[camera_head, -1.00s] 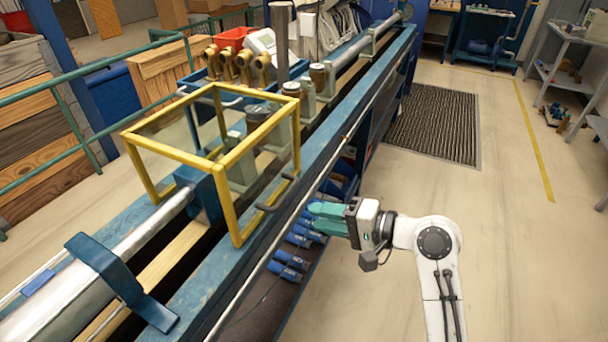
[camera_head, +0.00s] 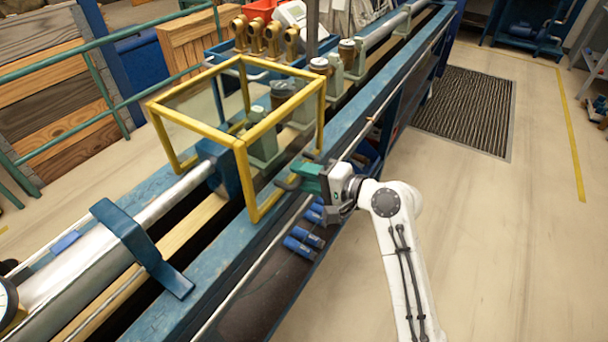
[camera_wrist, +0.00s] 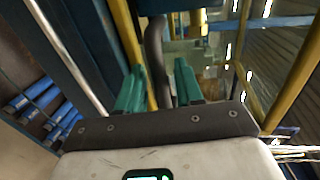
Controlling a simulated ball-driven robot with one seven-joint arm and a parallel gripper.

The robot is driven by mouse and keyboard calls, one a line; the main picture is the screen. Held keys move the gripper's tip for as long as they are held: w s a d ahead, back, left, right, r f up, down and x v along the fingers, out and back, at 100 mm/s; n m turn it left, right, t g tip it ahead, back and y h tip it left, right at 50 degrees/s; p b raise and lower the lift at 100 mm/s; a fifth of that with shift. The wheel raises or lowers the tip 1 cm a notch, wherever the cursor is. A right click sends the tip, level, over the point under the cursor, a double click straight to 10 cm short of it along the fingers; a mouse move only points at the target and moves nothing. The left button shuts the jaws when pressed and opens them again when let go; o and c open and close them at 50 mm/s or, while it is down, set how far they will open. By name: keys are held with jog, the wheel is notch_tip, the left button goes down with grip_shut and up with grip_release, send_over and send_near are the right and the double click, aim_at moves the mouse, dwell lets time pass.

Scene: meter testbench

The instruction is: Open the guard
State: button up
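The guard (camera_head: 247,182) is a yellow-framed box with clear panels, standing down over the bench's middle. Its dark curved handle (camera_head: 287,184) sticks out on the side facing my arm. My gripper (camera_head: 304,175), with green fingers, is at this handle. In the wrist view the handle (camera_wrist: 156,55) runs between the two fingers of my gripper (camera_wrist: 158,88), with a gap visible on each side, so the fingers look open around it. The guard's yellow bars (camera_wrist: 128,38) also show there. In the head view the fingertips partly hide the handle.
The blue bench (camera_head: 215,245) runs diagonally, with a thin metal rail (camera_head: 240,292) along its near side. Grey-green meters (camera_head: 264,140) stand inside the guard. Blue cylinders (camera_head: 303,248) lie below the bench edge. The floor right of my arm is clear.

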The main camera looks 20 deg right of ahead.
jog(key=shift+w, duration=0.1)
jog(key=shift+c, duration=0.3)
grip_shut()
